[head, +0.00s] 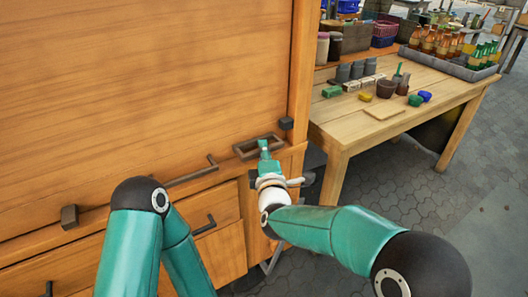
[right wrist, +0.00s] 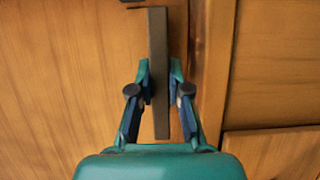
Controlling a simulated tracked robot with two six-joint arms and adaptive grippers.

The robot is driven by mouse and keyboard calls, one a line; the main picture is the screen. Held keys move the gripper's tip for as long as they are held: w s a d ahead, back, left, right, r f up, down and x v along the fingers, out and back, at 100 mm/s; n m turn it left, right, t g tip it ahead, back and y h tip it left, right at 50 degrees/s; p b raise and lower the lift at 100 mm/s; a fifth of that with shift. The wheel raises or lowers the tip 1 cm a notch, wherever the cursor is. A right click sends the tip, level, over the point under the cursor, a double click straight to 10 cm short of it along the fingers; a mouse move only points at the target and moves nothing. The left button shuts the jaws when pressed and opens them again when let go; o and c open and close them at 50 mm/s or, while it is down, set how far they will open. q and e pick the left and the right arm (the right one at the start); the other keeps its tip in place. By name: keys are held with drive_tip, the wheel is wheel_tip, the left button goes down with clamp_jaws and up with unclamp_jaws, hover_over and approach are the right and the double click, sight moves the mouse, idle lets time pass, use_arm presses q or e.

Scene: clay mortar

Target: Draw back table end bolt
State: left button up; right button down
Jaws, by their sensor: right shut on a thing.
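My right gripper (head: 264,150) is at the right end of the wooden cabinet, at a dark metal bolt fitting (head: 243,150) below the big panel. In the right wrist view its two fingers (right wrist: 160,88) are shut on a long dark bar (right wrist: 158,45) of the bolt, one finger on each side. A dark block (head: 287,123) sits just right of the fitting, near the cabinet's corner. My fingers partly hide the bolt in the head view. My left arm comes in at the bottom left, but its gripper is out of view.
A second dark rod with a bent handle (head: 192,175) lies further left, with a dark block (head: 69,216) beyond it. Drawers with dark handles (head: 205,225) are below. A wooden table (head: 440,90) with pots, bottles and coloured blocks stands close to the right.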

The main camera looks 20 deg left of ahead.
drive_tip(key=shift+s+a+f, duration=0.2)
drive_tip(key=shift+f, duration=0.15)
drive_tip(key=c, duration=1.1)
unclamp_jaws()
drive_tip(key=shift+r, duration=0.1)
drive_tip(key=shift+r, duration=0.1)
drive_tip(key=v, duration=1.2)
drive_tip(key=shift+w+d, duration=0.1)
